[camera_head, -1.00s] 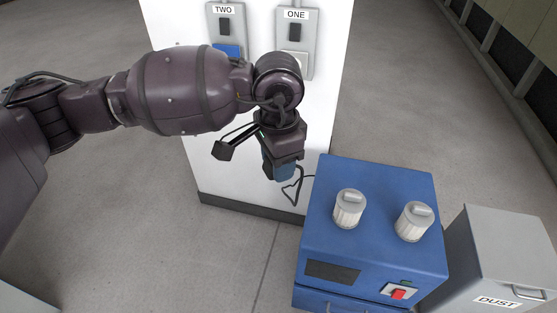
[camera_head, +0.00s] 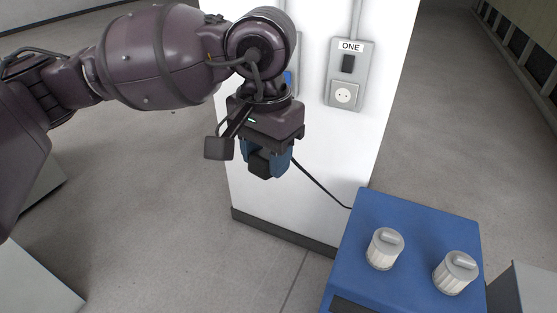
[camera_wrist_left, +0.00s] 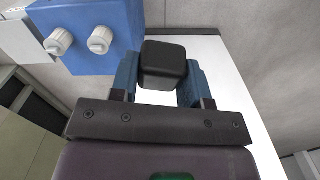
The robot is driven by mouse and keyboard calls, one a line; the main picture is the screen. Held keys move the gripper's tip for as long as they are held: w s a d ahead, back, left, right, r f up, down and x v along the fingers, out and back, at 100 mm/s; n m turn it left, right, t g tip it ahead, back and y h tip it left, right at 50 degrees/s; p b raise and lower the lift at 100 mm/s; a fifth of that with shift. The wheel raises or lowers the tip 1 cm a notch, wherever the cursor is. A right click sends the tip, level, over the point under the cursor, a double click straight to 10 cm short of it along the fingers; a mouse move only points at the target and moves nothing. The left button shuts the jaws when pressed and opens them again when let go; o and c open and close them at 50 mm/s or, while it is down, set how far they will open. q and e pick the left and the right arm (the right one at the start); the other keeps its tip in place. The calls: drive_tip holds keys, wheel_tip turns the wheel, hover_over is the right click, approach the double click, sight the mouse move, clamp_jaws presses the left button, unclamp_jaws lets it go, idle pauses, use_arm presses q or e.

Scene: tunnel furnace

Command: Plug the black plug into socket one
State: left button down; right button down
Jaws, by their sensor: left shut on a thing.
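My left gripper (camera_head: 264,160) is shut on the black plug (camera_head: 260,165), in front of the white pillar. In the left wrist view the plug (camera_wrist_left: 163,65) sits between the two blue fingers of the gripper (camera_wrist_left: 162,85). A dark cord runs from beside the gripper down to the blue machine. Socket one (camera_head: 343,95) is a round white outlet on a grey plate marked ONE, up and to the right of the gripper, with nothing in it. The second panel is mostly hidden behind my left wrist; a bit of blue shows there. My right gripper is not in view.
The white pillar (camera_head: 325,160) carries the socket plates. A blue machine (camera_head: 405,225) with two white knobs stands at the lower right, with a grey box (camera_head: 515,295) beside it. Grey floor (camera_head: 160,200) is open to the left of the pillar.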

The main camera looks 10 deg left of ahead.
use_arm(q)
drive_tip(key=shift+s+r, duration=0.15)
drive_tip(key=shift+r, duration=0.3)
drive_tip(key=shift+w+d, duration=0.25)
drive_tip(key=shift+d, duration=0.2)
drive_tip(key=w+d+n, duration=0.4)
drive_tip(key=w+d, duration=0.2)
drive_tip(key=d, duration=0.4)
drive_tip(key=shift+f+n, duration=0.15)
drive_tip(key=shift+n, duration=0.15)
drive_tip(key=shift+w+a, duration=0.1)
